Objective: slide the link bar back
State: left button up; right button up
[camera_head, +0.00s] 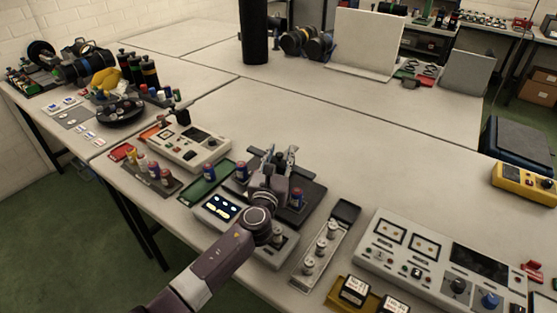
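My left gripper (277,155) reaches in from the bottom, over the dark tray or pad (313,190) on the near table. Its two fingers stand apart at the far end, with a dark object between or behind them. I cannot tell whether they touch it. To the right of my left arm is a narrow pale plate (308,267) with several round metal posts and a dark block (346,210) at its far end. I cannot clearly make out which part is the link bar; the gripper may hide it. My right gripper is not in view.
Under my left arm is a grey device with a lit display (221,207). Small bottles (297,198) stand close beside the gripper. A large meter console (440,262) is at the right, and another grey instrument (188,146) is at the left. The table beyond the gripper is clear.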

pick_arm(q)
jog(key=v, duration=1.2)
jog(key=shift+d, duration=0.1)
